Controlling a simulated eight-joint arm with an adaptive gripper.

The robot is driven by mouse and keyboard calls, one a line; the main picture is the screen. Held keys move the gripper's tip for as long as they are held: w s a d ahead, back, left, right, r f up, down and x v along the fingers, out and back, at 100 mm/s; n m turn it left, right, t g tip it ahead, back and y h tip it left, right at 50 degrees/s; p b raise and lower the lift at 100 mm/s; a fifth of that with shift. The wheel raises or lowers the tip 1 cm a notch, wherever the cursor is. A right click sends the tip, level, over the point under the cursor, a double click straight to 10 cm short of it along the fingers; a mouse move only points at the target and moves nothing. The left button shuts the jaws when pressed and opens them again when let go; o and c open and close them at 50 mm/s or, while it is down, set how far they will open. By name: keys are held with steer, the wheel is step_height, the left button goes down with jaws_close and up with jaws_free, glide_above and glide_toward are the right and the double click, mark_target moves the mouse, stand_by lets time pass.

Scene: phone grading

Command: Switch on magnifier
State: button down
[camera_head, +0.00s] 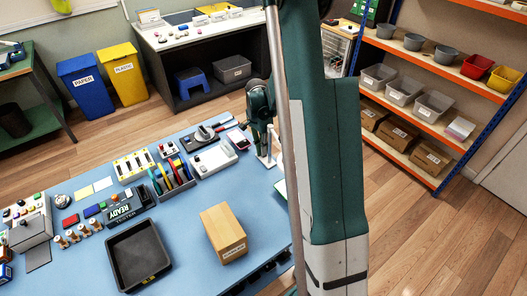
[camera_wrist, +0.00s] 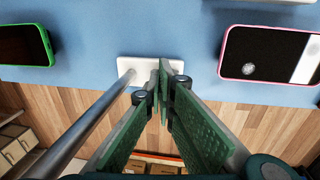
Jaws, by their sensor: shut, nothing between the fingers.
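A white rectangular base (camera_wrist: 150,68) with a grey metal post (camera_wrist: 82,124) stands on the blue bench in the wrist view; it looks like the magnifier's stand. The white base also shows in the head view (camera_head: 272,162), at the bench's right edge. No lens or switch can be made out. My gripper (camera_wrist: 165,76) is shut and empty, with its green fingers pointing down over the base, just right of the post. Whether the tips touch the base cannot be told.
A pink-rimmed phone (camera_wrist: 270,54) lies right of the base and a green-rimmed phone (camera_wrist: 25,45) left of it. On the blue bench (camera_head: 185,215) are a cardboard box (camera_head: 223,233), a black tray (camera_head: 139,254) and a tool holder (camera_head: 175,190). Shelves (camera_head: 435,110) stand at right.

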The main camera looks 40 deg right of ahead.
steer(key=shift+w, duration=0.6)
steer(key=shift+r, duration=0.1)
step_height(320, 180, up, 14)
steer(key=w+p, duration=0.2)
stand_by(0.7)
stand_by(0.5)
